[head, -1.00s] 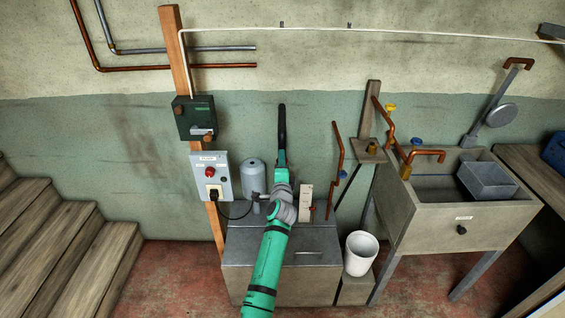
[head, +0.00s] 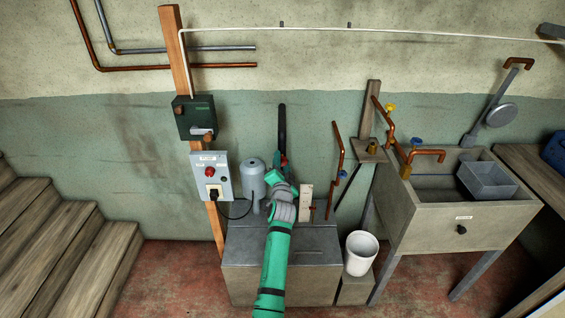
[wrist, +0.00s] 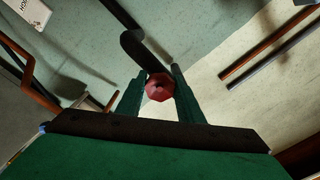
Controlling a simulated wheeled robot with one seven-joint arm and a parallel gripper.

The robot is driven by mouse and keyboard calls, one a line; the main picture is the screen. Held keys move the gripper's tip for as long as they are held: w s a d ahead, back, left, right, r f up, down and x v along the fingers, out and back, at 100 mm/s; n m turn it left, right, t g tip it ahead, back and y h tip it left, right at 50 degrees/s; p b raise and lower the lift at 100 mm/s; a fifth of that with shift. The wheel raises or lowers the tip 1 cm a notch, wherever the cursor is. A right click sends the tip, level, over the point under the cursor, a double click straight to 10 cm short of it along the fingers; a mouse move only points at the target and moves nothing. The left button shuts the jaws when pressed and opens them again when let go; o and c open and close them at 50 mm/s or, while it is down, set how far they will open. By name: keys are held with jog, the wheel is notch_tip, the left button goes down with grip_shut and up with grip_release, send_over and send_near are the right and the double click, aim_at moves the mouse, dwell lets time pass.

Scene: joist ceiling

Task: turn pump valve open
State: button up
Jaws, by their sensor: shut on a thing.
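A red valve knob (wrist: 159,87) sits between the two green fingers of my gripper (wrist: 158,94) in the wrist view, and the gripper is shut on it. A dark pipe (wrist: 146,50) rises just beyond the knob. In the head view a bit of the red knob (head: 284,160) shows at the tip of my gripper (head: 281,166), at the lower end of the upright dark pipe (head: 282,125). My gripper and arm hide what is below the knob, and no open or closed mark is readable.
A grey cylinder (head: 252,178) and a switch box (head: 212,177) with a red button and plugged cable stand close on the left. A pale upright plate (head: 306,196) and copper pipe (head: 337,160) are close on the right. A grey chest (head: 310,240) lies below.

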jog(key=shift+a, duration=0.45)
jog(key=o, duration=1)
jog(key=shift+w, duration=0.1)
jog(key=shift+o, duration=0.3)
jog(key=shift+d, duration=0.15)
jog(key=shift+d, duration=0.1)
jog(key=s, duration=1.1)
